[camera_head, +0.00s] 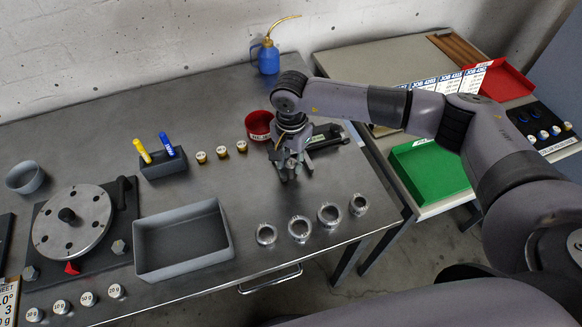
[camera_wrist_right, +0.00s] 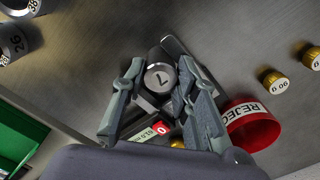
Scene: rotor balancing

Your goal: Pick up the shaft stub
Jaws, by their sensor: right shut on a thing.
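My right gripper (camera_head: 289,172) is over the right part of the metal bench, pointing down. My left gripper is not in view.
A red reject bowl (camera_head: 258,125) and a black device (camera_head: 327,136) are close to the gripper. Several metal rings (camera_head: 299,228) stand near the front edge. A grey open bin (camera_head: 184,242) and a rotor disc (camera_head: 73,222) are further left. A green tray (camera_head: 430,169) is right.

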